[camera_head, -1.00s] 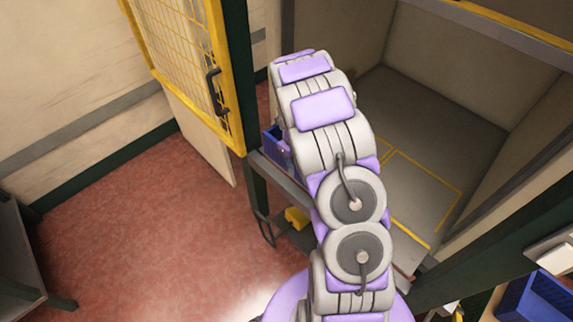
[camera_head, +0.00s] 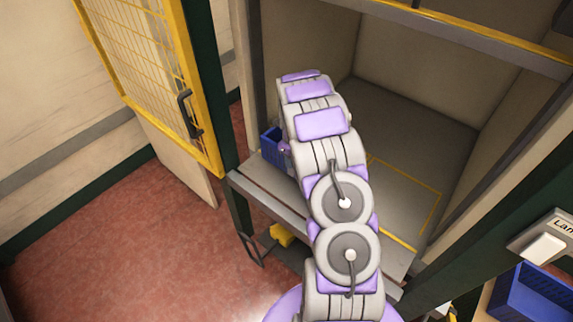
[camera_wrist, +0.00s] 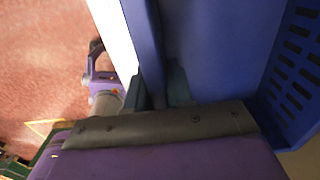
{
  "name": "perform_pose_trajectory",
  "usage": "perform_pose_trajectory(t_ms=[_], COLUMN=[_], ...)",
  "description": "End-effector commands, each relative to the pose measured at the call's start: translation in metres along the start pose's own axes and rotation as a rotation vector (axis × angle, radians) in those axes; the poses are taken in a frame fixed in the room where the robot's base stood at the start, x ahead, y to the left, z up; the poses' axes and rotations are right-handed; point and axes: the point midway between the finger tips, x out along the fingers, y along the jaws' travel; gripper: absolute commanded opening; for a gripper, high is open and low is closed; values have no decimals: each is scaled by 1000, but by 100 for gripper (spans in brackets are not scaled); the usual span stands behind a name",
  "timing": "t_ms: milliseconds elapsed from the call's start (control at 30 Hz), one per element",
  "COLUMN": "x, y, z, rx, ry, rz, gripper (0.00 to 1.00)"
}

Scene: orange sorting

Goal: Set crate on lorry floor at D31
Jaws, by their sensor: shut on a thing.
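A blue crate (camera_head: 271,146) shows in the head view, partly hidden behind my arm, near the left side of the bay opening. In the wrist view the blue crate (camera_wrist: 215,45) fills the upper right, with slots in its right side. My gripper (camera_wrist: 165,95) is shut on the crate at its wall. In the head view my arm hides most of the gripper. The bay floor (camera_head: 405,125) is grey and carries a yellow outlined rectangle (camera_head: 437,205), partly hidden by my arm. No D31 label can be read.
A yellow mesh gate (camera_head: 140,75) stands open at the left beside a dark green post (camera_head: 215,95). A yellow bar (camera_head: 470,32) crosses the bay opening above. The visible bay floor is clear.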

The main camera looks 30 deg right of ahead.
Motion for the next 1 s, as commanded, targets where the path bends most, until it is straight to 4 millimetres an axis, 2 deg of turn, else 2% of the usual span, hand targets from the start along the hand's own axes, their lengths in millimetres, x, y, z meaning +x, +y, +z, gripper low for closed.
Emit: perform_pose_trajectory(t_ms=[1000], x=[11], y=[-107], z=[0], rx=[0], ry=[0], rz=[-2], gripper=[0])
